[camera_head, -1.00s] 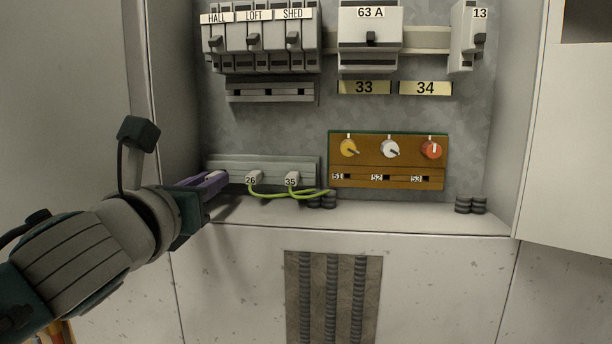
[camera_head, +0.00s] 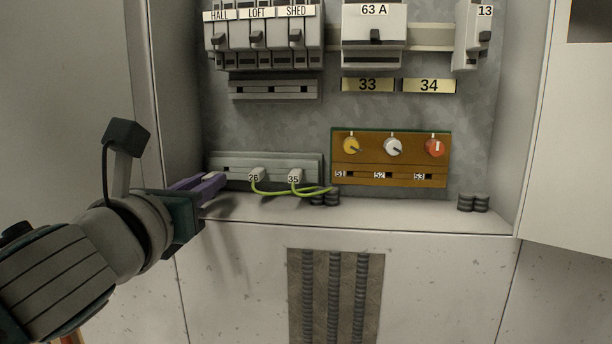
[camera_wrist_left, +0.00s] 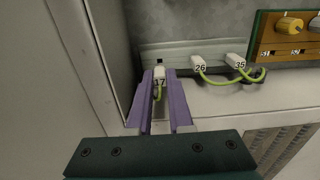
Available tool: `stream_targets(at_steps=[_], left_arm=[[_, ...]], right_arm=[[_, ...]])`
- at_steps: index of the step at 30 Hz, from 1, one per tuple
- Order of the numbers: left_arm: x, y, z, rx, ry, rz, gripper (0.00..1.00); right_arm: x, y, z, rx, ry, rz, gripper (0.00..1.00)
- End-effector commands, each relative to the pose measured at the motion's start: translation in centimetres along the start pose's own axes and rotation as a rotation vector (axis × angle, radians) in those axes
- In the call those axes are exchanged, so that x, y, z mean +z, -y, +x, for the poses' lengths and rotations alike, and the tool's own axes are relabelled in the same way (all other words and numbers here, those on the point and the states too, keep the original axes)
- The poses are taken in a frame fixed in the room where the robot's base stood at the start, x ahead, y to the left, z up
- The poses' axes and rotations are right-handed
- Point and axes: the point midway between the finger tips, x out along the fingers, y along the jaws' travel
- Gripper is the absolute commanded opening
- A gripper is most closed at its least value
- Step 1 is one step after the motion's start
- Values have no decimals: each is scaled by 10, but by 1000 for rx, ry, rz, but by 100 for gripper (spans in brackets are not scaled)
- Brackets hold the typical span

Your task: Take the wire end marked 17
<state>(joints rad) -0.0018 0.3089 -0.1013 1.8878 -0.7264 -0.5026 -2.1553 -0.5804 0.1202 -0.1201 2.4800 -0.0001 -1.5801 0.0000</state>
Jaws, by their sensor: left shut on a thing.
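The wire end marked 17 (camera_wrist_left: 160,73) is a white sleeve with a short yellow-green wire below it. My left gripper (camera_head: 211,182) has its purple fingers on either side of this sleeve. The left wrist view shows the same left gripper (camera_wrist_left: 159,80) shut on it. A dark slot shows in the grey terminal bar (camera_wrist_left: 181,55) just above the sleeve; the sleeve appears to be clear of it. In the head view the fingers hide most of this wire end. My right gripper is out of view.
Wire ends 26 (camera_head: 256,174) and 35 (camera_head: 295,176) sit at the bar to the right, with yellow-green wires looping right. Beyond is an orange board (camera_head: 390,158) with three knobs. The cabinet's left wall (camera_head: 176,90) is close to my left gripper.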

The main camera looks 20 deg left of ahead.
Motion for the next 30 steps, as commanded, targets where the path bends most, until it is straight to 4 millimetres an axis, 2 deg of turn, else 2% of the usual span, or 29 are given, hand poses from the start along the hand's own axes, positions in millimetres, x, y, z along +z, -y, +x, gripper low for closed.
stream_targets(at_steps=[21, 30], left_arm=[[0, 0, -47, 0, -1, 0, 0], [1, 0, -50, 0, 0, 0, 0]], right_arm=[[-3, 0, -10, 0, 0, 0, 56], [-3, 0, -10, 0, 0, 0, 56]])
